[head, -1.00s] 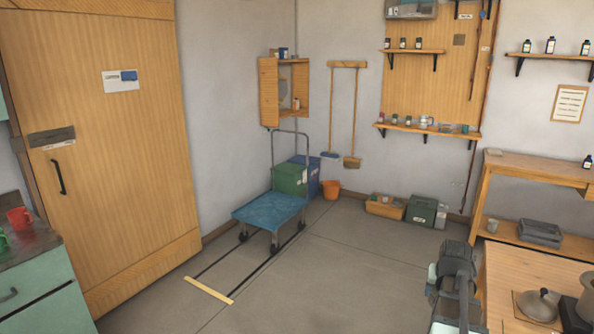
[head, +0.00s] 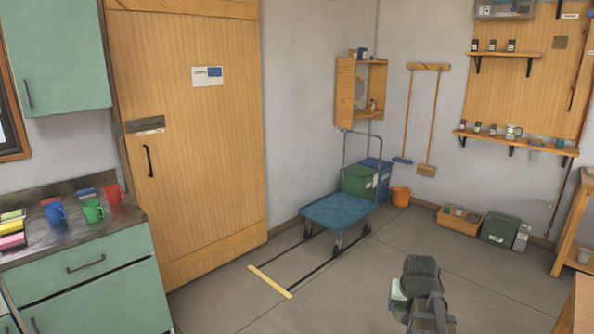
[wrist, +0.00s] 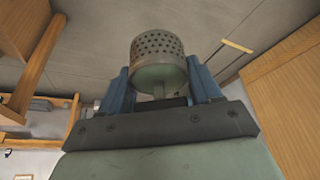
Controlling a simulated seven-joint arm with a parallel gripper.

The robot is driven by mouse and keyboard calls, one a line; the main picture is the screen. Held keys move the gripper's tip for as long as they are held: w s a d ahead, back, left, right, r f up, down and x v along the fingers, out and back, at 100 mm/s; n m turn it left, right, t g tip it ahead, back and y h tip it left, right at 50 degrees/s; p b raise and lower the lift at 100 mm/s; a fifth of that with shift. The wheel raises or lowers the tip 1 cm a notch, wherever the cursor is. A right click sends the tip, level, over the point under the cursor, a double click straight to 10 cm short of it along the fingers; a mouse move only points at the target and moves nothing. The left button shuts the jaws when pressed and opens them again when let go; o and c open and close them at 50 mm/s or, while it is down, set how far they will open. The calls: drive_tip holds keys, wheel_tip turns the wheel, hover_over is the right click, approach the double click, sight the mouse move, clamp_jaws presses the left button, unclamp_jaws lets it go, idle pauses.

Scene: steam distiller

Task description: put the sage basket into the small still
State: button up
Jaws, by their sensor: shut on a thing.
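In the wrist view, a perforated metal basket (wrist: 158,62) with a plain grey-green lower band sits between the two blue fingers of my gripper (wrist: 160,88). My gripper is shut on it, and the basket is held clear of the floor. I cannot see what is inside the basket. In the head view only part of my arm shows at the lower right, and the basket cannot be made out there. The small still is not in view now.
A wooden bench corner (head: 577,312) shows at the lower right. A blue-topped trolley (head: 338,211) stands mid-room by the green bin (head: 357,180). A green counter (head: 85,262) with mugs is at left, before a wooden door (head: 190,110). The floor between is clear.

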drive_tip(key=a, duration=0.4)
drive_tip(key=w+a+n, duration=0.1)
drive_tip(key=a, duration=0.4)
drive_tip(key=a+n+y, duration=0.1)
drive_tip(key=a, duration=0.3)
drive_tip(key=shift+w+a+f, duration=0.15)
drive_tip(key=shift+a, duration=0.05)
drive_tip(key=shift+d, duration=0.15)
